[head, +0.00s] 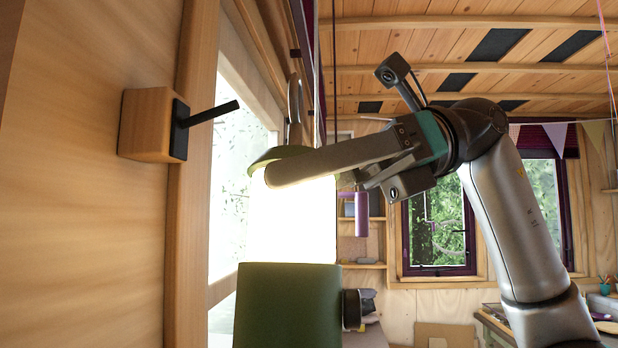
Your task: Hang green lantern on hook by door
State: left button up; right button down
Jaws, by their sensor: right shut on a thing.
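The green lantern (287,308) is upright in the middle of the head view, with a dark green base, a brightly glowing middle and a green cap. A grey loop handle stands up from its cap. My right gripper (275,176) reaches in from the right and is shut on the lantern near its cap; the near finger hides part of the cap. The hook (210,114) is a black peg sticking out to the right from a wooden block (150,125) on the left wall. The lantern is right of the hook and apart from it, its handle near the peg's height.
The wooden wall (80,230) fills the left side, beside a bright window or door opening. Dark purple frames and thin hanging cords are close behind the lantern's handle. A shelf and windows (437,232) are farther back. Open space lies between the peg and the lantern.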

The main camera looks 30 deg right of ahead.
jog(key=w+a+f, duration=0.1)
jog(key=w+a, duration=0.4)
jog(key=a, duration=0.2)
jog(key=shift+a+f, duration=0.3)
dwell(0.8)
dwell(0.5)
grip_release()
jog(key=shift+f, duration=0.1)
jog(key=v, duration=1.5)
jog(key=shift+d, duration=0.15)
